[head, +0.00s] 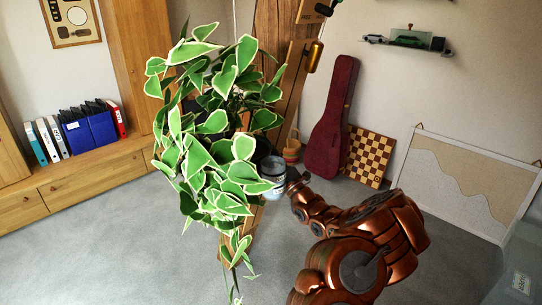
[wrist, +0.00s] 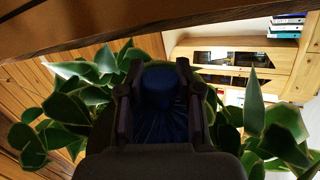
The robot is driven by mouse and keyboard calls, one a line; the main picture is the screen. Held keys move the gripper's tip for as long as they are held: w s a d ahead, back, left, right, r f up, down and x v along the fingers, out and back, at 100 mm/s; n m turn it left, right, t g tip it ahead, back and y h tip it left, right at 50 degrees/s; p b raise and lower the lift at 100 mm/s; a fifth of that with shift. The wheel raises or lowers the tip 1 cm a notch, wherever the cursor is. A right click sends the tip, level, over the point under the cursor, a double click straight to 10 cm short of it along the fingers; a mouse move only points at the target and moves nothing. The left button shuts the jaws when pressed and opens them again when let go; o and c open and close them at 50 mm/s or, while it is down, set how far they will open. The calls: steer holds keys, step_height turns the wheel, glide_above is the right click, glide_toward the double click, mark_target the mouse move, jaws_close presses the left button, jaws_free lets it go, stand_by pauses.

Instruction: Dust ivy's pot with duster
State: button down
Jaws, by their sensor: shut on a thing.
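The ivy (head: 215,130), with white-edged green leaves, hangs in front of a timber brace in the head view. Its leaves also spread on both sides in the wrist view (wrist: 275,130). The leaves cover the pot, and I cannot make it out clearly. My gripper (wrist: 158,78) is shut on a dark blue thing, seemingly the duster (wrist: 158,92), held between its two dark fingers among the leaves. In the head view my gripper is hidden behind the ivy; my arm comes in from the lower right. I cannot tell whether the duster touches the pot.
The timber post (head: 272,35) stands right behind the ivy. A wooden beam (wrist: 100,32) crosses above my gripper. A low cabinet (head: 85,185) with binders is at left. A red guitar case (head: 333,120), a checkered board (head: 368,157) and a pinboard (head: 465,185) lean at the right wall. Grey floor is open at lower left.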

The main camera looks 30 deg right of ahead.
steer(key=shift+w+d+f+b, duration=0.15)
steer(key=shift+w+d+f, duration=0.1)
steer(key=shift+d, duration=0.7)
steer(key=shift+w+d+f+b, duration=0.1)
steer(key=shift+w+d+b, duration=0.1)
steer(key=shift+d, duration=0.75)
steer(key=shift+w+d+f+b, duration=0.15)
steer(key=shift+w+d+f, duration=0.1)
steer(key=shift+d, duration=0.7)
steer(key=d, duration=0.2)
steer(key=d+b, duration=0.1)
steer(key=shift+w+f, duration=0.25)
steer(key=shift+w, duration=0.05)
steer(key=shift+a, duration=0.25)
steer(key=s+a+r, duration=0.1)
steer(key=a, duration=0.5)
steer(key=shift+s+a+r, duration=0.15)
steer(key=shift+s+r, duration=0.1)
steer(key=shift+s, duration=0.05)
